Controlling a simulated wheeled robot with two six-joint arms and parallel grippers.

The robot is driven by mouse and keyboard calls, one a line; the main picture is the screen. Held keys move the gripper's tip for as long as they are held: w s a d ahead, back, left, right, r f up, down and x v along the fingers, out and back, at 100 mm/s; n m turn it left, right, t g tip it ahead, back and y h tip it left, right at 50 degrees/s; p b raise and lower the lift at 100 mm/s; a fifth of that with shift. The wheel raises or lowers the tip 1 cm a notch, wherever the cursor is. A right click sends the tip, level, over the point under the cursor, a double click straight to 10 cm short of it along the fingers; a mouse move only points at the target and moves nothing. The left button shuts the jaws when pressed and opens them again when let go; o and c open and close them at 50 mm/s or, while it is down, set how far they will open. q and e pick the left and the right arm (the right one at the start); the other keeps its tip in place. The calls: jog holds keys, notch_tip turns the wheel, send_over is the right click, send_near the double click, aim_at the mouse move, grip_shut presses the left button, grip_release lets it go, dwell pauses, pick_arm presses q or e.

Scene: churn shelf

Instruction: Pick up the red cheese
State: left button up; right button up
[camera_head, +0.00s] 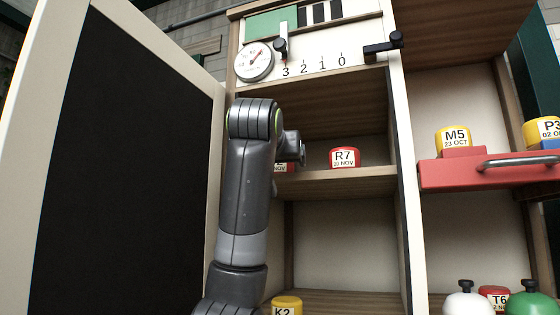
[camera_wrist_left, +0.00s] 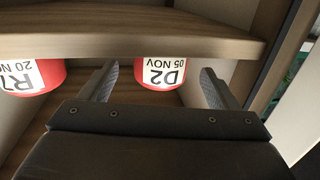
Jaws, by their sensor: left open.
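A red cheese labelled D2 (camera_wrist_left: 160,74) stands on the middle shelf, seen upside down in the wrist view. In the head view it is mostly hidden behind my left arm. A second red cheese labelled R7 (camera_head: 344,157) stands to its right on the same shelf and shows at the left edge of the wrist view (camera_wrist_left: 34,78). My left gripper (camera_wrist_left: 159,70) is open, with its two fingers on either side of D2 in the picture. I cannot tell how deep the fingers reach around it. My right gripper is not in view.
The shelf board (camera_head: 350,181) runs under the cheeses, and a side post (camera_wrist_left: 278,50) is close to the gripper. An open door with a black panel (camera_head: 125,170) stands at left. A red drawer (camera_head: 470,174) with yellow M5 (camera_head: 452,138) juts out at right. Yellow K2 (camera_head: 287,304) is below.

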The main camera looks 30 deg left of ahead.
pick_arm(q)
jog(key=shift+p+x, duration=0.4)
jog(key=shift+x, duration=1.05)
jog(key=shift+c, duration=0.5)
jog(key=c, duration=1)
jog(key=shift+c, duration=0.3)
jog(key=shift+r, duration=0.2)
